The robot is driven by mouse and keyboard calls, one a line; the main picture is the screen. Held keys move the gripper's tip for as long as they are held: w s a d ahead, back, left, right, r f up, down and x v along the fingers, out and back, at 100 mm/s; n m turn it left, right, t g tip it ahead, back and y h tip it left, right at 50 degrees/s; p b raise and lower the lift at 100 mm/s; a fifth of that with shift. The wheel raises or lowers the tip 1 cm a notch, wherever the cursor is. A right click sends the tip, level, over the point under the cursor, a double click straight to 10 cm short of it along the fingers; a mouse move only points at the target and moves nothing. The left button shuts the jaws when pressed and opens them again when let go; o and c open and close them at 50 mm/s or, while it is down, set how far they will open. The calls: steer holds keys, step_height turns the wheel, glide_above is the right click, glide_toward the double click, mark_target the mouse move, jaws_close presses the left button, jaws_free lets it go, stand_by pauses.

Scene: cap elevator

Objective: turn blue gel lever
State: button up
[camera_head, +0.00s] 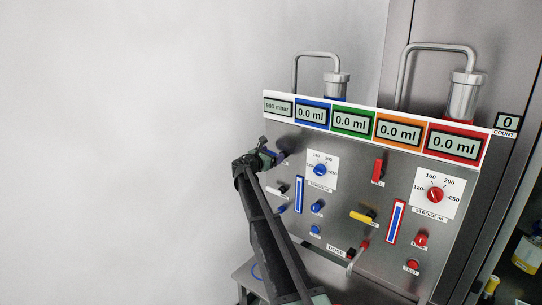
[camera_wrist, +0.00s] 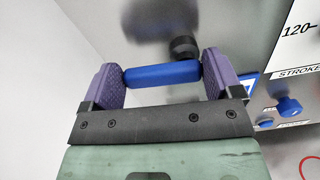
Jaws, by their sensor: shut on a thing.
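The blue gel lever shows in the wrist view as a blue bar (camera_wrist: 163,74) with a black round hub (camera_wrist: 184,47) at its right end, on the metal panel. My gripper (camera_wrist: 163,80) has its two purple fingers at the two ends of the blue bar, shut on it lengthwise. In the head view my gripper (camera_head: 268,155) is at the upper left of the panel, below the 900 mbar display. There the lever is mostly hidden by the gripper.
The panel (camera_head: 340,215) carries a blue stroke dial (camera_head: 320,170), a red stroke dial (camera_head: 435,195), a red lever (camera_head: 378,171), a yellow lever (camera_head: 361,217) and several buttons. A row of displays runs above. A white wall (camera_head: 130,130) fills the left; the space before it is clear.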

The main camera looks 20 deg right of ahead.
steer(key=m, duration=0.4)
steer(key=shift+s+d+r+p, duration=0.15)
steer(key=shift+s+r+p, duration=0.2)
steer(key=shift+r, duration=0.05)
steer(key=m, duration=0.4)
steer(key=shift+s+d+r, duration=0.15)
steer(key=shift+s+r, duration=0.05)
steer(key=shift+s, duration=0.15)
steer(key=m, duration=0.3)
steer(key=s+m, duration=0.1)
steer(key=shift+d, duration=0.25)
steer(key=m, duration=0.4)
steer(key=shift+s+d, duration=0.25)
steer(key=shift+s, duration=0.15)
steer(key=shift+m, duration=0.4)
steer(key=o, duration=0.7)
steer(key=shift+o, duration=0.2)
steer(key=shift+a, duration=0.1)
